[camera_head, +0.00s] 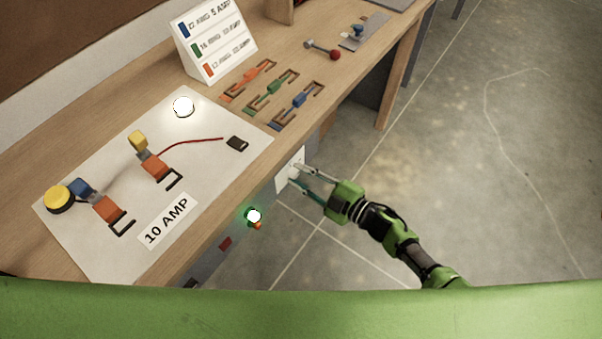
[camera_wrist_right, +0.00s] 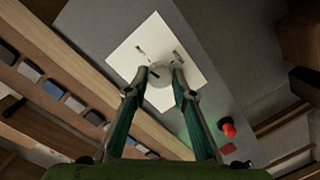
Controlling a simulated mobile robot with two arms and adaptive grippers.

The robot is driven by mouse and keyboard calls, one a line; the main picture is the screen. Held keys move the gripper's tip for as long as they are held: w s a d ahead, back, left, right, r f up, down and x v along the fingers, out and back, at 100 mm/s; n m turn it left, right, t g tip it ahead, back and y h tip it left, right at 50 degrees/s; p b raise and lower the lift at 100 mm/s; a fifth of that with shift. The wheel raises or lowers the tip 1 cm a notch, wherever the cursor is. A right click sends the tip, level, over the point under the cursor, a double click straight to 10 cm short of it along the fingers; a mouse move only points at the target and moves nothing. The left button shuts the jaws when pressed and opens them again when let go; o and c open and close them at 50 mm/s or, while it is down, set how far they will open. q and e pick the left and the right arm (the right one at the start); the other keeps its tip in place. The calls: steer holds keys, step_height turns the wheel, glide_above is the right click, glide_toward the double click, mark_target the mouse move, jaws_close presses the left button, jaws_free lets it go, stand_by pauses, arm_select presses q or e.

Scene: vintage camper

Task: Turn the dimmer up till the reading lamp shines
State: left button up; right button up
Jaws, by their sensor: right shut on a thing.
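The dimmer's round pale knob (camera_wrist_right: 159,74) sits on a white square plate (camera_wrist_right: 127,52) with small dark marks. The plate also shows on the bench's front panel in the head view (camera_head: 285,176). My right gripper (camera_head: 298,174) reaches it from the right. In the wrist view its two fingertips (camera_wrist_right: 161,82) are shut on the knob from both sides. A dark mark shows on the knob. A round lamp (camera_head: 183,107) on the white board glows bright white; I cannot tell for sure that it is the reading lamp. My left gripper is not in view.
The bench (camera_head: 262,158) carries a wiring board (camera_head: 105,240), coloured fuse pieces (camera_head: 268,93) and a label stand (camera_head: 212,40). The floor (camera_head: 450,170) to the right is clear.

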steer(key=shift+m, duration=1)
steer(key=o, duration=1.1)
steer(key=shift+d, duration=0.1)
steer(key=v, duration=1.2)
steer(key=shift+w+r, duration=0.1)
